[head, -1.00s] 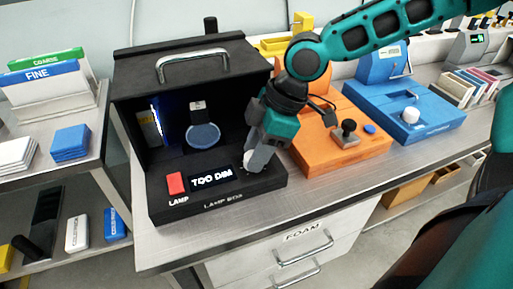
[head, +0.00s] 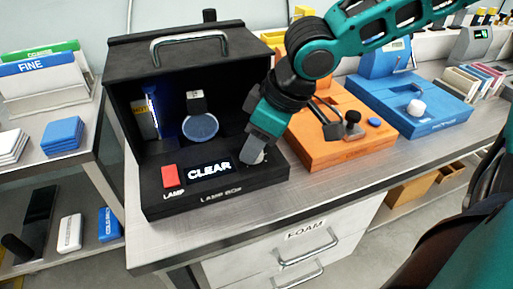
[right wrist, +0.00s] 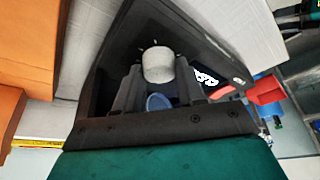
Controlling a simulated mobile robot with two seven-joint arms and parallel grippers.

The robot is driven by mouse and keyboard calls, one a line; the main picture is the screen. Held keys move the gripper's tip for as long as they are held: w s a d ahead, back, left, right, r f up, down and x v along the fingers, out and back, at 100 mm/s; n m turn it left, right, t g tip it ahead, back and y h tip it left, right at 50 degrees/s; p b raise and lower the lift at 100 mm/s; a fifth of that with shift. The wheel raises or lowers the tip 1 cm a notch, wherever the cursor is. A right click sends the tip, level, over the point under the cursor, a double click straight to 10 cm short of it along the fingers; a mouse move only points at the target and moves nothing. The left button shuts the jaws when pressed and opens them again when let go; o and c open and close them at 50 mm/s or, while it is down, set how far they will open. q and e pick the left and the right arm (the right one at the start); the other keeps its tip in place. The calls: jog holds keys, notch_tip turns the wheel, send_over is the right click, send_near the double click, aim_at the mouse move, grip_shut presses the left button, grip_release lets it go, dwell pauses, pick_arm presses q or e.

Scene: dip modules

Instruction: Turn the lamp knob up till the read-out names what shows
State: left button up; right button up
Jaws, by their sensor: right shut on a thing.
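The black lamp box (head: 215,196) stands on the metal bench in the head view. Its read-out (head: 209,171) says "CLEAR". A red lamp switch (head: 170,178) is left of the read-out. Inside the box a round bluish disc (head: 200,127) hangs below a small pale tag, with a blue-lit strip at the left. My right gripper (head: 254,156) is at the lamp knob at the front right of the box, shut on it. The pale round knob (right wrist: 158,65) shows between the fingers in the right wrist view. In the head view the gripper mostly hides it. My left gripper is not in view.
An orange module (head: 340,135) with a black knob stands right of the lamp box, and a blue module (head: 425,110) with a white knob beyond it. A side shelf at the left holds blue pads (head: 62,135). A drawer labelled "FOAM" (head: 305,235) is below the bench.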

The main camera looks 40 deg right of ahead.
jog(key=shift+a+f+m+h+b, duration=0.1)
jog(key=shift+m+h+b, duration=0.3)
jog(key=shift+m+b, duration=0.55)
jog(key=shift+m+t, duration=0.3)
jog(key=shift+m, duration=0.25)
jog(key=shift+m+h+b, duration=0.3)
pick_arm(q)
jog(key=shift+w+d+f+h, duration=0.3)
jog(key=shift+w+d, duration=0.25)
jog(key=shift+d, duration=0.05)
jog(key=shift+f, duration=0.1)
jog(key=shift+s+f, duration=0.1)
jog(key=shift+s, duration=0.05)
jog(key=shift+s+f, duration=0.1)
pick_arm(e)
jog(key=o, duration=1)
